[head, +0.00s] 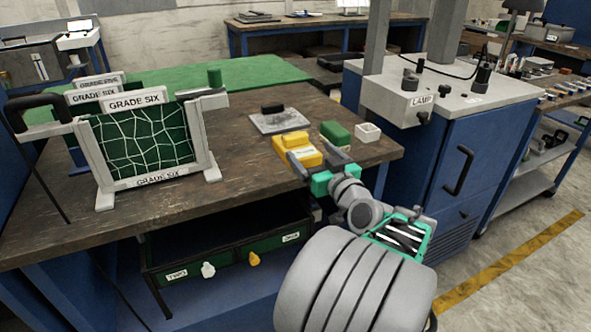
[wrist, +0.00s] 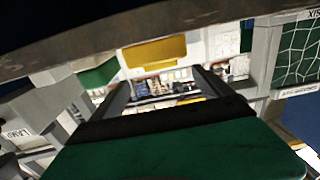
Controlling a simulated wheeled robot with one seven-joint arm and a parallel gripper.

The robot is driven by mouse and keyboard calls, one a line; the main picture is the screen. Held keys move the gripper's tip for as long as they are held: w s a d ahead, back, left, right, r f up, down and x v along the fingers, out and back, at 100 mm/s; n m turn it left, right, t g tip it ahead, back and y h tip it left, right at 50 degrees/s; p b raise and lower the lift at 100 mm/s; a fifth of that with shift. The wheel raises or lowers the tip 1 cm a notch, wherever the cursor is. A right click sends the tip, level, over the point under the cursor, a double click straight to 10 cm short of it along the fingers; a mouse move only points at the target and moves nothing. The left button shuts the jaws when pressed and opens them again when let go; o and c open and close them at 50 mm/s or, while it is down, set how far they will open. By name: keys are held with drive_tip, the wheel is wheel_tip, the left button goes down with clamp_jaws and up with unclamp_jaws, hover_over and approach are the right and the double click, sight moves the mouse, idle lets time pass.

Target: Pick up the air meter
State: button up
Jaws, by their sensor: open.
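A yellow box-like device (head: 297,150) with a small unreadable label lies on the wooden bench near its front right edge; it is likely the air meter, though I cannot confirm this. My gripper (head: 313,155) is open and empty at the bench's front right edge, close to the yellow device. Its fingers partly overlap the device in the head view, so I cannot tell whether they touch. The wrist view shows the gripper (wrist: 165,88) with its fingers wide apart.
A green box (head: 335,133) and a white cup (head: 368,132) stand right of the yellow device. A grey plate with a black block (head: 278,121) lies behind it. Framed "GRADE SIX" panels (head: 143,140) stand left. A blue cabinet (head: 440,150) stands right. Open drawers (head: 215,262) jut below the bench.

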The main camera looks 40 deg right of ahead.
sight(298, 140)
drive_tip(key=x, duration=0.7)
drive_tip(key=shift+w+f, duration=0.1)
drive_tip(key=shift+w, duration=0.15)
drive_tip(key=c, duration=1.6)
drive_tip(key=shift+c, duration=0.7)
